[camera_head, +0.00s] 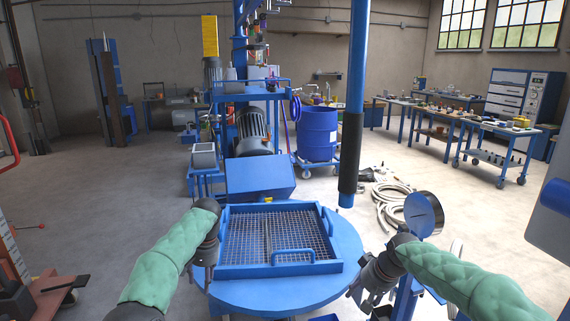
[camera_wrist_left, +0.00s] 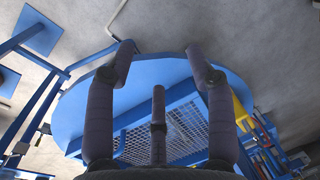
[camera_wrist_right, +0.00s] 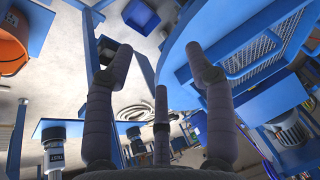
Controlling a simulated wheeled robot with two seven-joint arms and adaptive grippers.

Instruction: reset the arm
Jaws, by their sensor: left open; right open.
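My left arm's green sleeve ends at the left gripper (camera_head: 206,272), which hangs at the left edge of the round blue table. In the left wrist view its fingers are spread and empty (camera_wrist_left: 160,52), with the table beyond them. My right gripper (camera_head: 365,290) is low, off the right front edge of the table. In the right wrist view its fingers are spread with nothing between them (camera_wrist_right: 157,52). Both grippers appear empty.
A blue tray with a wire mesh (camera_head: 327,268) sits on the round blue table (camera_head: 350,250). A blue pole (camera_head: 357,80) with a black sleeve stands behind it. A blue drum (camera_head: 317,130) and workbenches (camera_head: 505,130) are farther back. The floor at left is mostly clear.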

